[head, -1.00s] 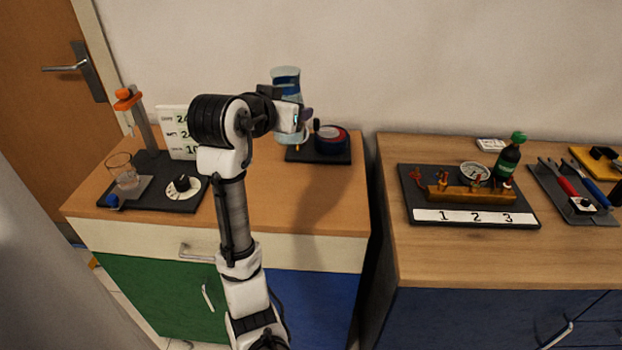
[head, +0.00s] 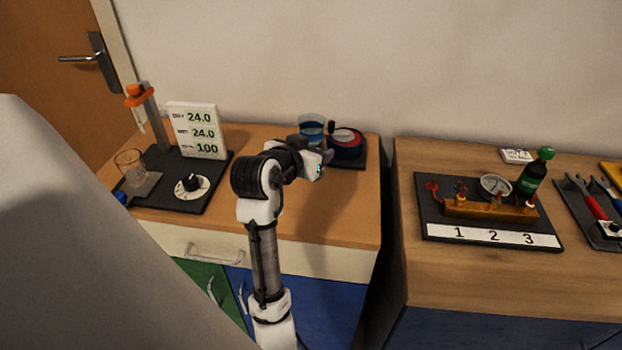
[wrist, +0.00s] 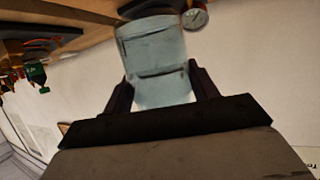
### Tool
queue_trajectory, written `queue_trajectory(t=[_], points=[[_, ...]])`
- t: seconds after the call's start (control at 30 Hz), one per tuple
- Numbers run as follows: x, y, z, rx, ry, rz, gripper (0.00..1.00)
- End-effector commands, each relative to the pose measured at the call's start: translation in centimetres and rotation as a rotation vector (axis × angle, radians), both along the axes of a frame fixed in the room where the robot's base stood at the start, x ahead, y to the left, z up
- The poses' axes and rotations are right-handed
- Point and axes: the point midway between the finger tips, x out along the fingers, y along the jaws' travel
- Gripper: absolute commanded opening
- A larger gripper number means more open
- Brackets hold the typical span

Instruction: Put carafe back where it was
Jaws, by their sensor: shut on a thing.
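The carafe (head: 312,124) is a clear cylindrical vessel with blue liquid in it, at the back right of the left cabinet in the head view. My gripper (head: 322,158) is in front of it and hides its lower part. In the wrist view the carafe (wrist: 152,48) sits between the two dark fingers of my gripper (wrist: 160,84), which are shut on its sides. A dark base (head: 352,163) with a round red and blue unit (head: 347,144) is just right of the carafe. I cannot tell whether the carafe touches the base.
On the left of the same top stand a dark board (head: 170,200) with a dial, a glass beaker (head: 130,164), an orange-topped stand (head: 150,115) and a number display (head: 197,131). A gap separates the right cabinet, which bears a valve board (head: 440,215) and a green bottle (head: 533,174).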

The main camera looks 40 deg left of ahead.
Motion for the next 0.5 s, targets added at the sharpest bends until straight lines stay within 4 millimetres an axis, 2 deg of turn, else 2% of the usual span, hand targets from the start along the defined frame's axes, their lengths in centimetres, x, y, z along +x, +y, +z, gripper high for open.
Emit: queue_trajectory(t=[0.1, 0.2, 0.5], points=[[-0.1, 0.0, -2.4, -0.005, 0.0, 0.002, 0.25], [-0.1, 0.0, -3.9, -0.003, -0.001, 0.001, 0.25], [0.0, 0.0, -6.1, -0.002, -0.001, 0.001, 0.25]])
